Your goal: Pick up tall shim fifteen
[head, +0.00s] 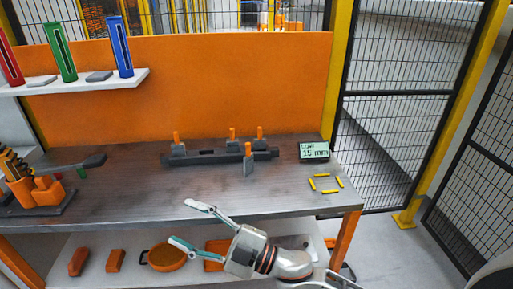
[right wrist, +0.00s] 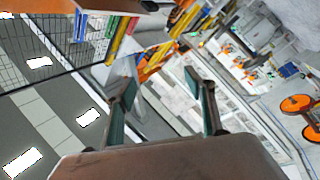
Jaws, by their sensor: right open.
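Three tall upright slotted pieces stand on the white shelf at the upper left of the head view: a red one (head: 10,58), a green one (head: 59,52) and a blue one (head: 121,47). No readable label shows which one is tall shim fifteen. A small display (head: 314,150) on the bench reads 15 mm. My right gripper (head: 192,226) is open and empty at the bench's front edge, well below and right of the shelf. In the right wrist view its fingers (right wrist: 165,98) are apart with nothing between them. My left gripper is not in view.
A dark bar fixture (head: 215,157) with orange pegs lies on the bench (head: 130,190). Yellow marks (head: 325,184) frame a bare patch at the right. An orange tool stand (head: 38,190) is at the left. Orange items lie on the lower shelf (head: 105,245).

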